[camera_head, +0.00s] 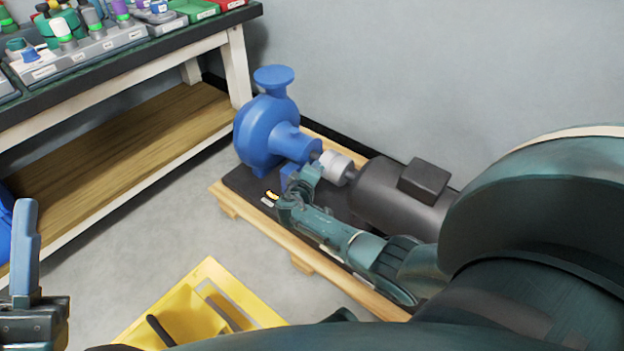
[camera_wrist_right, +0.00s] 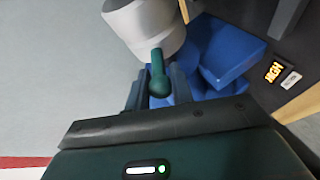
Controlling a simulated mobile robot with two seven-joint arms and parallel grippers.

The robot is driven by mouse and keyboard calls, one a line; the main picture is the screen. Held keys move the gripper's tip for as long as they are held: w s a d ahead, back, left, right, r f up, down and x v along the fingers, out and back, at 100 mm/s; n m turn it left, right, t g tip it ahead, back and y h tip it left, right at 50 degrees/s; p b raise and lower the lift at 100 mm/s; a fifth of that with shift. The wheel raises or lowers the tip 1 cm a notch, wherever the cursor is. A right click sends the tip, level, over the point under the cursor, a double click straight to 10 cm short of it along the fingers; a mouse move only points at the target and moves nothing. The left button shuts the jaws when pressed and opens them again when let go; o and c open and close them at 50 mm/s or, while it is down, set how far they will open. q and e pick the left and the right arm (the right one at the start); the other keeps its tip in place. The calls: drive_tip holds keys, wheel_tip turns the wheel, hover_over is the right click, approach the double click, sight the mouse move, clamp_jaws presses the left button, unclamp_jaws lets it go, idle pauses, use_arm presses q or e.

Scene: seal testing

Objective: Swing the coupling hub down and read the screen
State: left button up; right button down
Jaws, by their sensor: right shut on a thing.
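The light grey coupling hub (camera_head: 337,166) sits on the shaft between the blue pump (camera_head: 268,130) and the dark motor (camera_head: 405,195). In the right wrist view the hub (camera_wrist_right: 150,24) is at the top, with a green round-ended handle (camera_wrist_right: 158,78) sticking out from it. My right gripper (camera_head: 306,175) is shut on this handle, its fingers on both sides (camera_wrist_right: 155,92). The small screen (camera_head: 272,195) lies on the dark base beside the pump. In the right wrist view the screen (camera_wrist_right: 274,71) shows orange text that reads HIGH. My left gripper (camera_head: 27,215) is at the left edge; its jaw opening is unclear.
The pump and motor stand on a wooden pallet (camera_head: 268,235) near the wall. A workbench (camera_head: 130,55) with bottles and trays is at the upper left. A yellow step or cart (camera_head: 200,300) stands on the floor in front. Grey floor lies free between bench and pallet.

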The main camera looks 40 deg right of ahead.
idle(0.3)
drive_tip(key=c, duration=1.4)
unclamp_jaws()
drive_tip(key=shift+f, duration=0.1)
